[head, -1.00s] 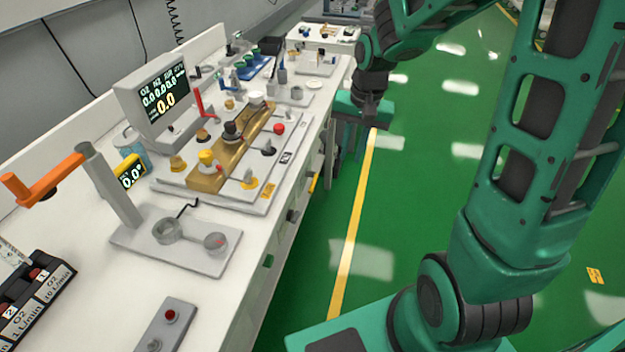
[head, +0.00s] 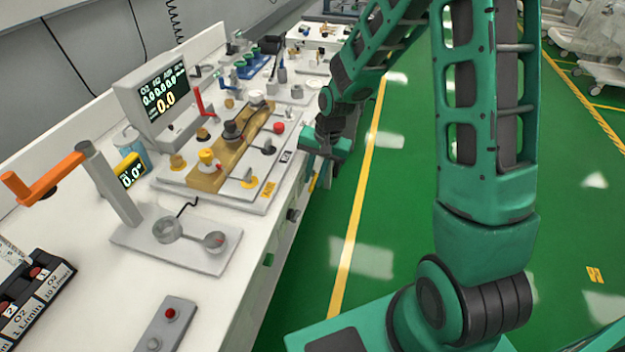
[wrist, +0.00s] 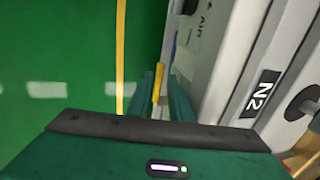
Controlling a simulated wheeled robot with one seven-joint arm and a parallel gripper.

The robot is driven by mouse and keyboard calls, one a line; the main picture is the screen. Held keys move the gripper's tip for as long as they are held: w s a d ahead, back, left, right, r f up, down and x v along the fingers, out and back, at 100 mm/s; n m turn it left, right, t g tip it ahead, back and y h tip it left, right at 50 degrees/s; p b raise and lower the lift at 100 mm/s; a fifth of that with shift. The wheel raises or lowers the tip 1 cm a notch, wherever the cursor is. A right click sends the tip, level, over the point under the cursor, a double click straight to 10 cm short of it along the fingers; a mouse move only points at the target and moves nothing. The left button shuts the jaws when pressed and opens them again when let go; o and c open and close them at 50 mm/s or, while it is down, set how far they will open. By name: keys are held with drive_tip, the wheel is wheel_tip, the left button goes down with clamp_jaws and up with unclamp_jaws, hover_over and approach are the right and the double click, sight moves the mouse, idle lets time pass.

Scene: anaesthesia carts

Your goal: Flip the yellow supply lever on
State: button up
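The yellow supply lever (wrist: 157,84) is a thin yellow bar on the side of the cart. In the wrist view it shows between the two green fingers of my gripper (wrist: 161,78), which stand apart. I cannot tell whether either finger touches it. The lever's base is hidden behind my gripper. In the head view a small piece of the yellow lever (head: 312,183) shows below the worktop edge. My gripper (head: 318,174) is beside the cart there, pointing down, its fingertips partly hidden.
The worktop (head: 265,235) holds a gas panel with knobs, a monitor (head: 158,100) and an orange-handled stand (head: 112,188). The green floor (head: 385,230) beside the cart is clear.

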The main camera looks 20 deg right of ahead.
drive_tip(key=shift+a+f, duration=0.1)
drive_tip(key=shift+f, duration=0.8)
drive_tip(key=shift+w, duration=0.1)
clamp_jaws()
